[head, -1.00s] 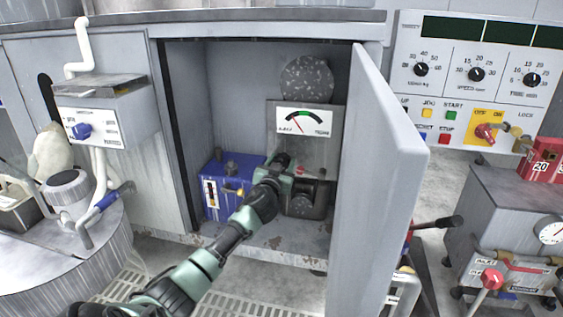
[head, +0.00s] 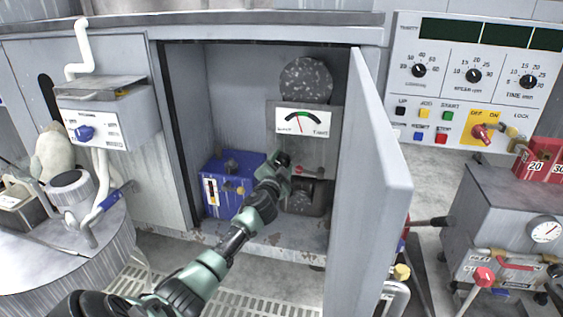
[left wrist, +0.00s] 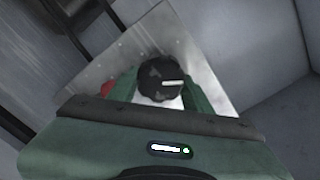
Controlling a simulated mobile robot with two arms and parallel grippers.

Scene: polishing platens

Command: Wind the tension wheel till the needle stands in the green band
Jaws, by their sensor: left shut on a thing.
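The needle leans slightly left of upright; the arc is too small to tell whether the tip lies in the green. My left gripper (head: 284,163) reaches into the cabinet below the gauge. In the left wrist view its green fingers (left wrist: 160,92) are shut on a dark round wheel (left wrist: 160,76) with a white mark, one finger on each side. In the head view the gripper mostly hides this wheel. My right gripper is not in view.
The cabinet door (head: 372,175) stands open just right of my left arm. A blue box (head: 228,190) sits inside at left, and a small red knob (head: 299,170) is close beside the gripper. A control panel (head: 475,95) stands at the right.

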